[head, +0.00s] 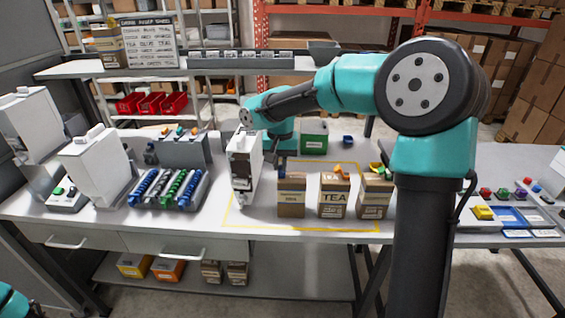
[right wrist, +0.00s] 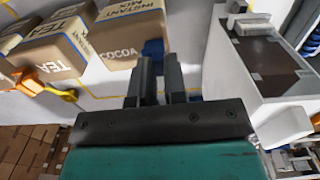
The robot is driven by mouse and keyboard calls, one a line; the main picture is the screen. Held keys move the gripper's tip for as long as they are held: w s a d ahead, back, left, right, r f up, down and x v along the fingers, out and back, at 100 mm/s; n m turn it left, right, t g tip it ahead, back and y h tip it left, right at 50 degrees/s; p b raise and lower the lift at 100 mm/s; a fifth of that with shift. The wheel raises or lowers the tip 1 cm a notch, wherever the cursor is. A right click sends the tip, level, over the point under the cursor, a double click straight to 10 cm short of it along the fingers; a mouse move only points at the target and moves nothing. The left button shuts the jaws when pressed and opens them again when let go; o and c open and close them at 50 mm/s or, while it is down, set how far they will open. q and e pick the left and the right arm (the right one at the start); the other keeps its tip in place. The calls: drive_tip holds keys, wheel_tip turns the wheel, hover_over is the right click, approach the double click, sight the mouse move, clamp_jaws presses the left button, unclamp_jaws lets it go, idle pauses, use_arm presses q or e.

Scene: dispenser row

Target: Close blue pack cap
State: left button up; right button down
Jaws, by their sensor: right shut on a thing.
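The cocoa pack (head: 291,199) is a brown box at the left end of a short row of packs on the table. It also shows at the top of the right wrist view (right wrist: 125,40), with a blue cap (right wrist: 153,48) at its edge. My right gripper (head: 281,168) reaches down from above to the top of this pack. In the right wrist view its two dark fingers (right wrist: 160,62) are close together at the blue cap, shut on it. The fingers partly hide the cap, so its exact seating is hard to see. My left gripper is out of view.
A white dispenser (head: 243,165) stands close on the left. A green box (head: 314,137) is behind. Clear table lies in front.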

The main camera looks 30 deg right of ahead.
idle(0.3)
drive_tip(key=c, duration=1.1)
unclamp_jaws()
drive_tip(key=shift+c, duration=0.2)
wheel_tip(320, 180, up, 17)
drive_tip(key=shift+r, duration=0.2)
drive_tip(key=shift+w+a, duration=0.1)
